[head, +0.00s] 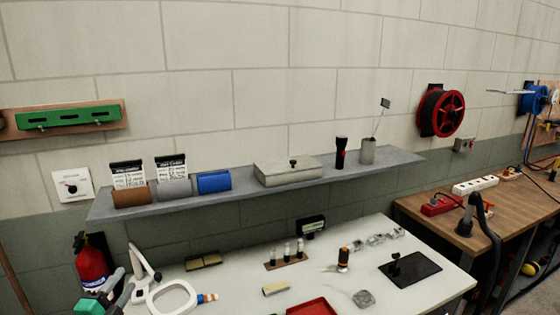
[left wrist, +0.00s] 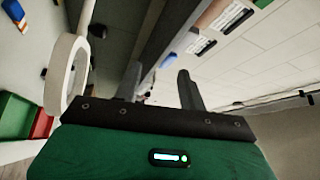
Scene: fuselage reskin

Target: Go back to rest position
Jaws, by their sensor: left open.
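My left gripper (head: 121,286) shows at the bottom left of the head view, with a green body and grey fingers. It is beside the white ring-shaped magnifier lamp (head: 172,297) at the left end of the white worktable. In the left wrist view my left gripper (left wrist: 158,84) has its two fingers spread apart with nothing between them. The lamp ring (left wrist: 58,75) shows to the left of the fingers there. My right gripper is in neither view.
A red fire extinguisher (head: 90,264) stands close behind my left gripper. A grey wall shelf (head: 240,193) with rolls and a box runs above the white worktable (head: 232,281). A red tray (head: 311,307) and small parts lie on the table. A wooden bench (head: 455,231) stands at right.

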